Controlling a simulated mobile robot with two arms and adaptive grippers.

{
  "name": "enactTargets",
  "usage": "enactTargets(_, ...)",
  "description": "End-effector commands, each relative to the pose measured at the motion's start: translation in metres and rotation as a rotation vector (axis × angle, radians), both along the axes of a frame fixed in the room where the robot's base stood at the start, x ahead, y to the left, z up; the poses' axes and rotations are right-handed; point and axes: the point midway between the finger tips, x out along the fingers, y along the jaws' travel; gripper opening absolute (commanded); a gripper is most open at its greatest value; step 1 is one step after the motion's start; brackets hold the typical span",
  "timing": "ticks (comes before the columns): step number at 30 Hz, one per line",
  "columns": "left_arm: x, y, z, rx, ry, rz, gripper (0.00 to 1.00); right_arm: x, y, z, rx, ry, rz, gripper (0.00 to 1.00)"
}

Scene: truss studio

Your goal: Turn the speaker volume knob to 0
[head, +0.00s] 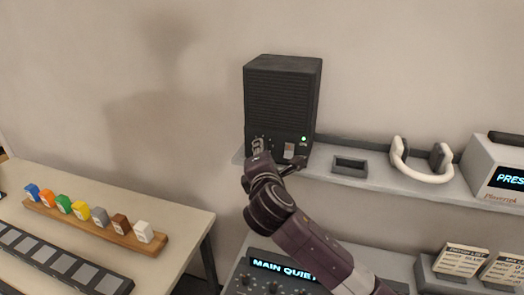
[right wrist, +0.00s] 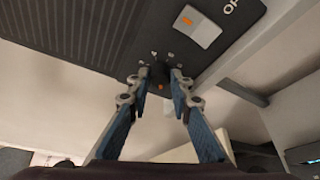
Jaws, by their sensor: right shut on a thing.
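The black speaker (head: 282,95) stands on the wall shelf, its ribbed front facing me and a small green light lit at its lower right. My right gripper (head: 258,147) is at the lower left of the speaker front. In the right wrist view the gripper (right wrist: 157,82) is shut on the dark volume knob (right wrist: 159,76), one finger on each side. The knob's exact setting is too small to read. The knob is largely hidden by the gripper in the head view. My left gripper is not in view.
A light rocker switch (right wrist: 198,27) sits beside the knob on the speaker panel. On the shelf (head: 375,178) are a small dark tray (head: 350,166), white headphones (head: 421,174) and a display box (head: 497,168). A mixer reading "MAIN QUIET" (head: 285,267) lies below my arm.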

Motion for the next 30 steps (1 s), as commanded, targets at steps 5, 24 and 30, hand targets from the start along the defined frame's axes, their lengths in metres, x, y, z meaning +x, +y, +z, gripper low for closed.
enactTargets(5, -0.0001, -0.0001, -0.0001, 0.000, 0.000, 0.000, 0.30, 0.0001, 0.0010, -0.0003, -0.081, 0.028, 0.000, 0.00)
enactTargets(24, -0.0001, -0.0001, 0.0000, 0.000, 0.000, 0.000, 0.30, -0.0001, 0.0009, -0.0013, -0.145, 0.052, 0.000, 0.00)
enactTargets(30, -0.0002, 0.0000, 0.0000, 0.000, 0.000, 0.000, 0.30, 0.0000, 0.0009, -0.0010, -0.145, 0.051, -0.001, 0.35)
